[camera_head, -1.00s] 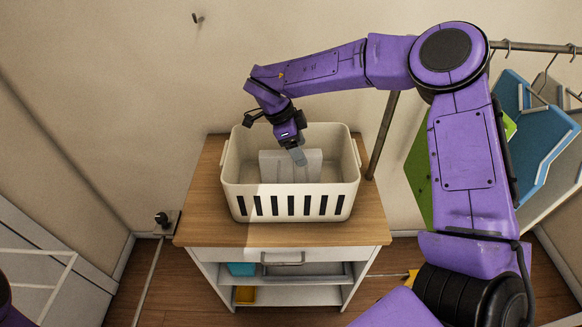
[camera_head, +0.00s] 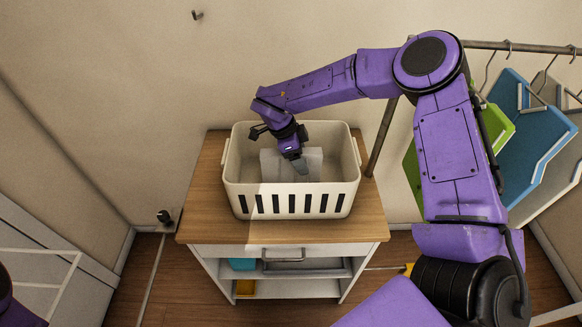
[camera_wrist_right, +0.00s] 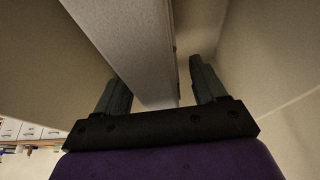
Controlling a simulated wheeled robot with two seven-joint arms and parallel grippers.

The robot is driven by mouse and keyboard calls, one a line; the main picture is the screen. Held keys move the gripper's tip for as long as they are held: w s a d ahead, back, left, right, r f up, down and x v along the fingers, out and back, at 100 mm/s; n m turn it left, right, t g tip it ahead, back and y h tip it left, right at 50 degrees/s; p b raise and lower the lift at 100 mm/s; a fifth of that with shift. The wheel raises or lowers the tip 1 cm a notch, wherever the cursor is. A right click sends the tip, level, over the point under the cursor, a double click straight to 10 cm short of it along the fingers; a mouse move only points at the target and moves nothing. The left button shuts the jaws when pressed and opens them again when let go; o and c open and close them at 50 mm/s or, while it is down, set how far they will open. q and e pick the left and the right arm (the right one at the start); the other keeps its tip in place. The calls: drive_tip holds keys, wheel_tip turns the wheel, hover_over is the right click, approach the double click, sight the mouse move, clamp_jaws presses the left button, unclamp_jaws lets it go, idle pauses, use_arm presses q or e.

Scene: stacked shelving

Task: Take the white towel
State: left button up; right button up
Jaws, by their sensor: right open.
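The white towel (camera_head: 271,166) is folded and stands upright inside the cream basket (camera_head: 292,205). In the head view my right gripper (camera_head: 299,166) points down into the basket at the towel and hides part of it. In the right wrist view the towel (camera_wrist_right: 146,45) is a pale slab running between the two fingers of my open right gripper (camera_wrist_right: 158,88). A gap shows between the slab and each finger. My left gripper is out of view.
The basket stands on a wooden-topped cart (camera_head: 202,218) with shelves below. A clothes rail with a blue garment (camera_head: 532,128) and a green one (camera_head: 497,123) is at the right. Bare wall lies behind the cart.

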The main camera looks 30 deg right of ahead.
drive_tip(key=shift+s+r, duration=0.1)
clamp_jaws()
